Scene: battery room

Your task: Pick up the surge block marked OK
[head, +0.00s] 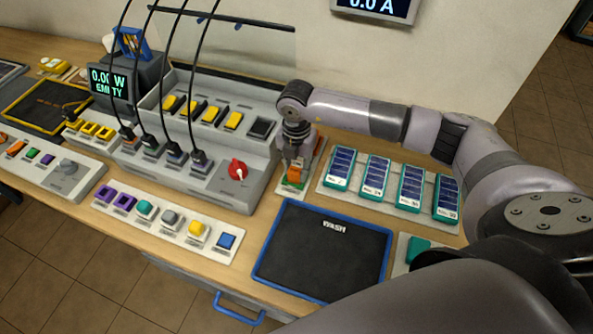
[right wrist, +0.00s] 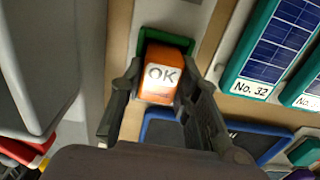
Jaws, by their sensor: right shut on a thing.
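The orange surge block (head: 296,173) has a white label reading OK, which shows in the right wrist view (right wrist: 161,78). My right gripper (head: 293,163) points down over it, and its two fingers are shut on the block's sides. A green piece (right wrist: 152,44) shows right behind and around the block's far end; I cannot tell whether the block still touches it. My left gripper is not in view.
Several teal modules with blue panels (head: 375,176) stand in a row to the right. A dark mat with a blue rim (head: 256,272) lies in front. The grey console with a red knob (head: 237,169) and cables stands to the left. A strip of coloured blocks (head: 112,211) lies at the front left.

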